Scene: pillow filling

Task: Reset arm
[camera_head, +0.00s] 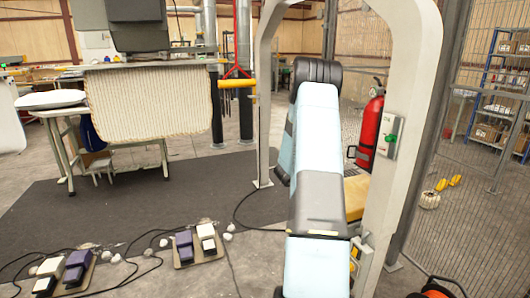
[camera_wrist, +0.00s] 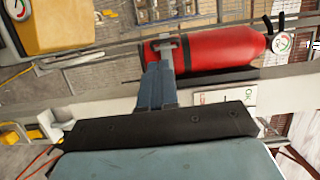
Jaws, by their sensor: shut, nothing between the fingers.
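My arm (camera_head: 318,185), light blue and grey, rises through the right half of the head view, in front of a pale metal frame. My gripper shows in the wrist view as two grey-blue fingers (camera_wrist: 159,75), side by side and shut, with nothing held. The red fire extinguisher (camera_wrist: 210,57) lies behind the fingertips in that view; I cannot tell how far away it is. In the head view I cannot make out the fingers.
The pale frame (camera_head: 412,100) stands close beside my arm, with the fire extinguisher (camera_head: 371,128) between them. A striped fabric piece (camera_head: 150,103) hangs from a machine table at left. Foot pedals (camera_head: 196,244) and cables lie on the floor. Wire fencing (camera_head: 470,125) stands at right.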

